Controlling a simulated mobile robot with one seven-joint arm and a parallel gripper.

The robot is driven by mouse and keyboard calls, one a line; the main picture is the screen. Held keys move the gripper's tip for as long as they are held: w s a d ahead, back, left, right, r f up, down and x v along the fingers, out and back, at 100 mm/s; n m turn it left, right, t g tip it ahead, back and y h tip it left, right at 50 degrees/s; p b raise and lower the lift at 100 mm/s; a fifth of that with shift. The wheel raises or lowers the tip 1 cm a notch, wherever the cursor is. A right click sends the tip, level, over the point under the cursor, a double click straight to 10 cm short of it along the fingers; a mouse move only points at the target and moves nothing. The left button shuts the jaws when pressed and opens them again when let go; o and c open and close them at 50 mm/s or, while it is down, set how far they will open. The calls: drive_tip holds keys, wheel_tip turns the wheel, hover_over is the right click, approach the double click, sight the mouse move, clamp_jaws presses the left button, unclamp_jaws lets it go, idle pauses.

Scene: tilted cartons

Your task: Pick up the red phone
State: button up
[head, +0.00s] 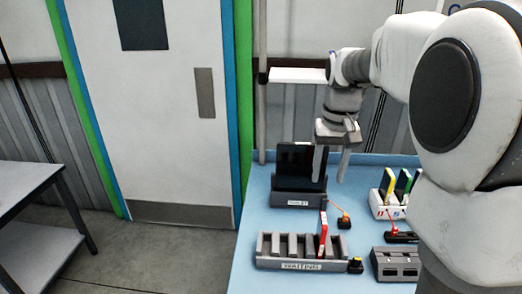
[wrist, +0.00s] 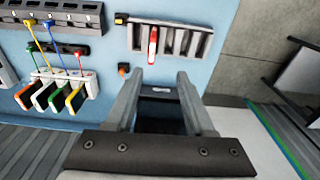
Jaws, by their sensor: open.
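The red phone (head: 323,238) stands upright in a slot of the grey rack labelled WAITING (head: 302,266), right of that rack's middle. In the wrist view the red phone (wrist: 153,46) shows as a thin red and white edge in the rack (wrist: 190,44). My gripper (head: 331,178) is open and empty, its fingers pointing down. It is above and behind the phone, beside the dark tablet's upper right edge. In the wrist view the gripper (wrist: 157,84) has the tablet stand between its fingers; the red phone lies beyond the fingertips.
The dark tablet (head: 299,168) stands in a grey holder (head: 297,197) behind the rack. A white dock (head: 384,209) with several coloured phones and a grey block (head: 396,264) are at right. Small orange-and-black pieces (head: 343,221) lie near the rack. Blue tabletop (head: 254,215) is bare at left.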

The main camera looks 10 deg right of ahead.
sight(323, 216)
drive_tip(key=shift+g, duration=0.4)
drive_tip(key=w+f, duration=0.1)
drive_tip(key=f, duration=0.4)
drive_tip(key=w+d+f, duration=0.1)
drive_tip(key=f, duration=0.4)
drive_tip(key=w+d+f+b, duration=0.1)
drive_tip(key=f, duration=0.4)
drive_tip(key=shift+w+d+f, duration=0.1)
drive_tip(key=shift+w+f, duration=0.1)
drive_tip(key=shift+f, duration=0.1)
drive_tip(key=shift+s+f, duration=0.2)
drive_tip(key=shift+f, duration=1.2)
drive_tip(key=shift+s+f, duration=0.2)
drive_tip(key=shift+f, duration=1.15)
clamp_jaws()
